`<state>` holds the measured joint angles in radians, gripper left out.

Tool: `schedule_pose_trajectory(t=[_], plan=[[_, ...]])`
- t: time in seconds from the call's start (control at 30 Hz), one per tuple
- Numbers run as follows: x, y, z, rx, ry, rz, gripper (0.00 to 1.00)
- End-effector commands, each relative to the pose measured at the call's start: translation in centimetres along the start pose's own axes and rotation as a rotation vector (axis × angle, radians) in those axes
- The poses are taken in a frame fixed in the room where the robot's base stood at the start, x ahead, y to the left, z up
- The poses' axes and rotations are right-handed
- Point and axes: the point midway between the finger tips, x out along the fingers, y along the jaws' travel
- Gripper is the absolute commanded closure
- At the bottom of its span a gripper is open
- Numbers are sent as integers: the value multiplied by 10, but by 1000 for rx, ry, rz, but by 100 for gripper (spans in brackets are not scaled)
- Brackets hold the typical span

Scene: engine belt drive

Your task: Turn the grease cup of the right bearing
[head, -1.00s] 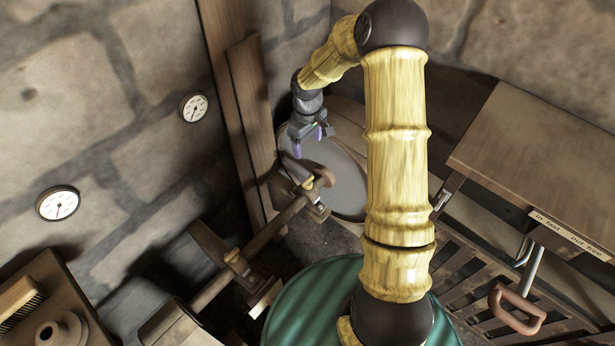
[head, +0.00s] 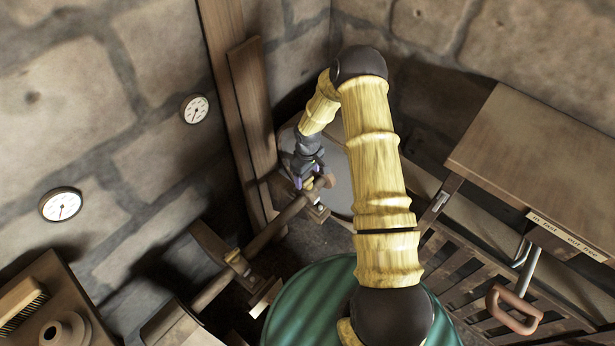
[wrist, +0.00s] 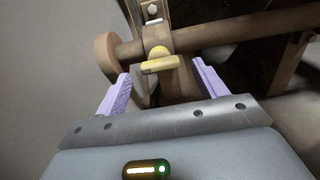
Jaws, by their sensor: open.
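The right bearing's grease cup (wrist: 160,62) is brass-yellow with a bar-like handle across it, on top of the bearing over the shaft (wrist: 235,33). In the wrist view it lies between the purple fingertips of my gripper (wrist: 161,72), which is open with a gap on both sides of the cup. I cannot tell how deep the cup sits between the fingers. In the head view my gripper (head: 305,180) is down at the right bearing (head: 318,211), and the cup is partly hidden by it.
A large grey wheel (head: 341,185) stands behind my gripper, close to the wall. A wooden post (head: 252,120) rises left of it. A lever handle (head: 515,312) and bench (head: 540,170) are at right.

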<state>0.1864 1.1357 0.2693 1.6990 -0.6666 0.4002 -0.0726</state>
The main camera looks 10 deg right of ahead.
Motion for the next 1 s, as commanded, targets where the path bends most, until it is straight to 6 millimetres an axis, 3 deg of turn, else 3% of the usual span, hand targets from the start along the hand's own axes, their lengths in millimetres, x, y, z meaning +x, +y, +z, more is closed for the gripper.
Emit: schedule_pose_trajectory(t=[0.2,0.47,0.5,0.73,1.0], plan=[[20,0,0,0,0,1,29],[21,0,0,0,0,1,29],[21,0,0,0,0,1,31],[21,0,0,1,0,0,74],[21,0,0,16,0,0,74]])
